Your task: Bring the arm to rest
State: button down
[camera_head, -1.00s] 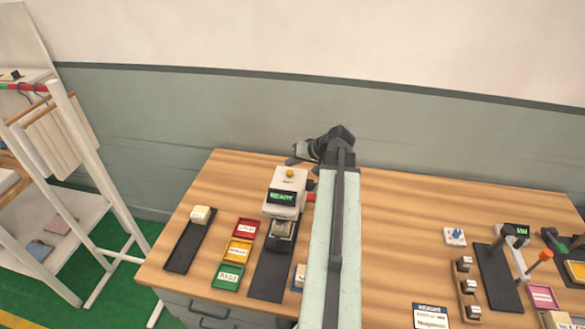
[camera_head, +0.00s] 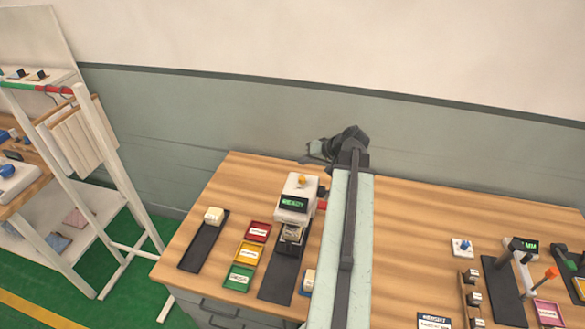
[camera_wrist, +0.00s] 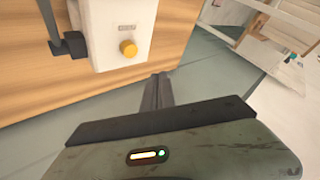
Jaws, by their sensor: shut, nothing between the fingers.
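My gripper (camera_head: 319,150) is at the far end of my raised arm, above the back edge of the wooden table (camera_head: 395,215) in the head view. In the wrist view my gripper (camera_wrist: 158,90) shows its fingers together with nothing between them. The white machine (camera_head: 298,197) with a green lit display and a yellow knob stands on the table just left of my arm. In the wrist view the machine (camera_wrist: 122,25) is close by, upper left of the fingers and apart from them. My arm hides part of the table behind it.
A black tray (camera_head: 204,240) with a pale block stands at the table's left. Red, yellow and green trays (camera_head: 246,254) lie beside it. Several devices, including a black stand (camera_head: 501,287), fill the right. A white rack (camera_head: 120,170) stands left of the table on green floor.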

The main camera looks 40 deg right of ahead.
jog(key=w+a+f+n+g+y, duration=0.1)
jog(key=w+a+n, duration=0.1)
jog(key=w+a, duration=0.5)
jog(key=w+a+n+y, duration=0.2)
jog(key=w+a, duration=0.2)
jog(key=a, duration=0.6)
jog(key=w+a+f+n+g+b, duration=0.1)
jog(key=a+f+n+g, duration=0.1)
jog(key=a, duration=0.9)
jog(key=w+a+f+n+g+b, duration=0.1)
jog(key=a+f+n, duration=0.1)
jog(key=a, duration=0.8)
jog(key=s+a+f+n+g+h, duration=0.1)
jog(key=s+a+f+g, duration=0.15)
jog(key=a, duration=0.35)
jog(key=s+a+f+n+g+h, duration=0.1)
jog(key=s+a, duration=0.2)
jog(key=a, duration=0.2)
jog(key=s+d+m+g+h, duration=0.1)
jog(key=s+d, duration=0.1)
jog(key=s+d+f+m+h, duration=0.1)
jog(key=s+d, duration=0.1)
jog(key=shift+m+g, duration=0.3)
jog(key=shift+g, duration=0.05)
